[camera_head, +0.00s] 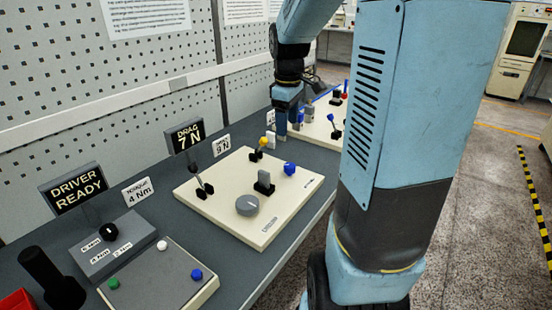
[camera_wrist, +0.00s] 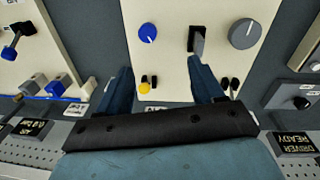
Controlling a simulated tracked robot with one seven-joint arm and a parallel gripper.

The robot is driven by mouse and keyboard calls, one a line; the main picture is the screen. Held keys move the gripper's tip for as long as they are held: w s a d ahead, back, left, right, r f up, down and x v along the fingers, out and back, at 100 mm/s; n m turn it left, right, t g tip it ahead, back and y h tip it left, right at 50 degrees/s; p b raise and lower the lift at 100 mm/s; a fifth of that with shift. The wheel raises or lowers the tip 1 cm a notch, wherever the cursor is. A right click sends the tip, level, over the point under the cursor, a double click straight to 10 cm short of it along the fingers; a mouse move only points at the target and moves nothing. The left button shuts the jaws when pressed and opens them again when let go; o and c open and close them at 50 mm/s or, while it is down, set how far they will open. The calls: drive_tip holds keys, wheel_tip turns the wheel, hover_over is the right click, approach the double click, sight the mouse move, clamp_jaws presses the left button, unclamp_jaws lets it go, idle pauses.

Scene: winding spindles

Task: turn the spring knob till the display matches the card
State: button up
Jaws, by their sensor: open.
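The cream panel (camera_head: 215,215) carries a round grey knob (camera_head: 247,205) and a smaller blue knob (camera_head: 290,168). No readable label tells which is the spring knob. The display (camera_head: 185,136) behind the panel reads "DRAG 7 N". The white card (camera_head: 222,144) beside it reads 9 N, its upper line too small to read. In the wrist view the blue knob (camera_wrist: 148,33), with a white mark, and the grey knob (camera_wrist: 245,33) lie ahead of my open fingers (camera_wrist: 160,66), untouched.
A "DRIVER READY" display (camera_head: 77,188) and 4 Nm card (camera_head: 137,191) are left. Another board (camera_head: 318,128) lies beyond. The perforated wall (camera_head: 70,90) bounds the bench.

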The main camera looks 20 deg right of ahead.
sight(291, 165)
drive_tip(key=shift+n+g+y, duration=0.3)
drive_tip(key=shift+n+g, duration=0.1)
drive_tip(key=shift+n, duration=0.4)
drive_tip(key=w+d+f, duration=0.1)
drive_tip(key=f, duration=0.4)
drive_tip(key=w+d+f, duration=0.1)
drive_tip(key=f, duration=0.5)
drive_tip(key=w+d+f, duration=0.1)
drive_tip(key=f, duration=0.5)
drive_tip(key=shift+d+f, duration=0.1)
drive_tip(key=shift+f, duration=0.05)
drive_tip(key=c, duration=1.1)
